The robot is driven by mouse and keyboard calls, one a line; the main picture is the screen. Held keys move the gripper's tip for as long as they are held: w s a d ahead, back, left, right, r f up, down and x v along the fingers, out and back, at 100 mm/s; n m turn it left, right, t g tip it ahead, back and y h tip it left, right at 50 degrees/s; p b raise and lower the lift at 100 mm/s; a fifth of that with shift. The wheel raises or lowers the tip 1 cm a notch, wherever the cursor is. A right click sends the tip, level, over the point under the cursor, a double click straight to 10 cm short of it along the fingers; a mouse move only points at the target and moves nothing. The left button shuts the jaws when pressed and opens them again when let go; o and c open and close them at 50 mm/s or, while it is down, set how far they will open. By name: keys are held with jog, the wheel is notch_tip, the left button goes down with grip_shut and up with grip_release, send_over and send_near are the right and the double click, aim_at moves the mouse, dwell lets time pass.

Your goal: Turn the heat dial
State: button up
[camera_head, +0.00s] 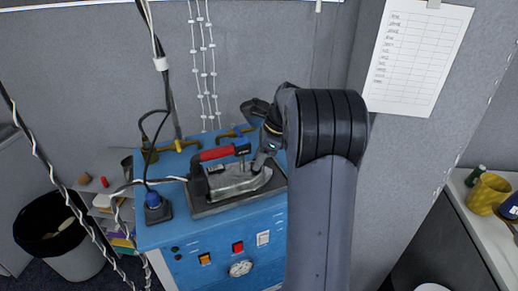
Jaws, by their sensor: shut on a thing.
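An iron (236,180) with a red handle (217,154) rests on a dark plate (225,206) on top of a blue cabinet (152,235). My gripper (259,164) reaches down to the right end of the iron, beside the handle. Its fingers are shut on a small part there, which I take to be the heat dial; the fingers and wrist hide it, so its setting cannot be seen. My arm covers the cabinet's right side.
The cabinet front has a round white gauge (240,268), a red switch (237,247) and an orange switch (204,258). Yellow-handled valves (179,146) are behind. Grey partitions close the back.

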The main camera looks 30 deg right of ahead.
jog(key=n+g+p, duration=0.1)
jog(key=n+p, duration=0.1)
jog(key=shift+w+r+n, duration=0.1)
jog(key=shift+r+n, duration=0.05)
jog(key=shift+n, duration=0.25)
jog(key=n, duration=0.2)
jog(key=n+g, duration=0.1)
jog(key=shift+w+f+n+g, duration=0.2)
jog(key=shift+n+g, duration=0.1)
jog(key=shift+n, duration=0.1)
jog(key=n, duration=0.2)
jog(key=n+g, duration=0.1)
jog(key=n, duration=0.1)
jog(key=shift+w+g, duration=0.1)
jog(key=shift+g, duration=0.2)
jog(key=shift+w+a+n+g+h, duration=0.1)
jog(key=shift+n+g+h, duration=0.25)
jog(key=shift+n, duration=0.8)
jog(key=shift+a+n+g+h, duration=0.1)
jog(key=shift+n+g+h, duration=0.2)
jog(key=shift+n, duration=0.85)
jog(key=o, duration=1)
